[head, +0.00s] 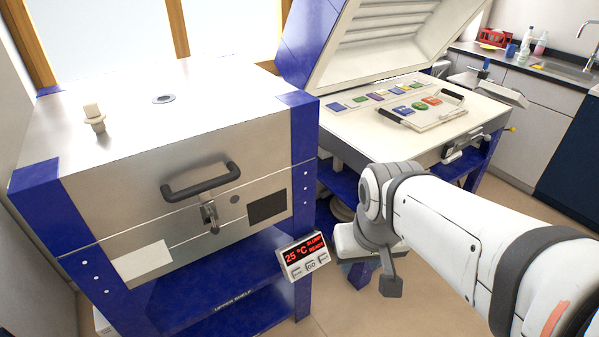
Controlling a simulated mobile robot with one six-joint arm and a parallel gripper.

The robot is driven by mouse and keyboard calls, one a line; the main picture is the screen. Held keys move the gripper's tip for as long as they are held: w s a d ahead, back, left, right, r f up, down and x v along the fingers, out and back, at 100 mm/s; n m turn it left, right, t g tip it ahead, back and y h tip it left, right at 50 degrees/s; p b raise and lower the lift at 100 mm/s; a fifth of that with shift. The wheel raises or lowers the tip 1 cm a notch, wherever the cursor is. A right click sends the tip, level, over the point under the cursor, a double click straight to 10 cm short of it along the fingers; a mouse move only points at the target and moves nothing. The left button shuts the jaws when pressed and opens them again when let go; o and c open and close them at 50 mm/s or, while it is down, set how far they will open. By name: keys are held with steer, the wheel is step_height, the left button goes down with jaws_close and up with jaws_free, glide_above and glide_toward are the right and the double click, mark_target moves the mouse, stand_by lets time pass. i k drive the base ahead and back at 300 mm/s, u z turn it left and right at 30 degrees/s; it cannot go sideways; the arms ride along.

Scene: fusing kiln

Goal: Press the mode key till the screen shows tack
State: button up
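The controller (304,257) hangs at the right front corner of the closed kiln. Its screen (303,248) glows red and shows 25 °C, with small words beside it that seem to read SLUMP and READY. A row of small keys (311,266) sits below the screen; the middle one seems marked GO, and the other labels are too small to read. My gripper (391,285) is to the right of the controller, apart from it, at the end of my white arm. Its fingers are not clear enough to tell open from shut.
The closed steel kiln (180,155) with a black handle (200,182) stands at left on a blue frame. The open kiln (345,125) behind my arm holds a board (440,117) with coloured glass pieces. A sink counter (515,62) is at the back right. Floor shows below my arm.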

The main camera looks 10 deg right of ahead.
mark_target(297, 272)
steer(key=i, duration=0.6)
steer(key=u, duration=0.95)
steer(key=k, duration=0.8)
steer(key=z, duration=0.65)
